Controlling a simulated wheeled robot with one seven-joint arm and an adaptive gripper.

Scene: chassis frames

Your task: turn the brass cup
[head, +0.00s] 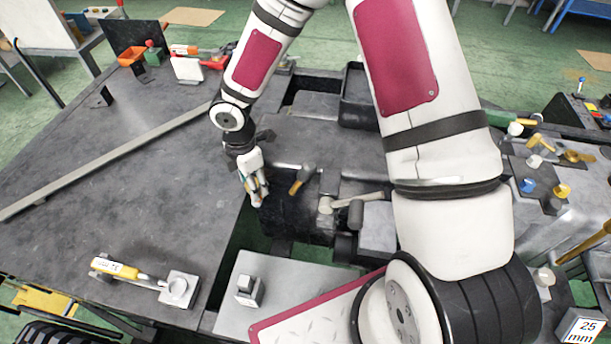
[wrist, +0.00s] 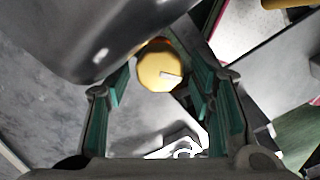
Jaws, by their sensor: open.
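The brass cup (wrist: 160,66) shows in the wrist view as a round, golden face with a short pale mark. It lies beyond my gripper (wrist: 158,98), between the lines of its two green-lined fingers, which stand apart with nothing held. In the head view my gripper (head: 256,194) points down over the edge of the dark machine block. A brass-coloured knob on a dark stem (head: 296,187) stands just right of it, apart from it; I take this to be the same cup. I see no contact in either view.
A lever with a pale handle (head: 360,199) lies right of the knob on the machine. A yellow-handled tool (head: 115,269) lies on the dark left table (head: 150,210). More brass and blue knobs (head: 561,191) stand on the right bench. The middle of the left table is clear.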

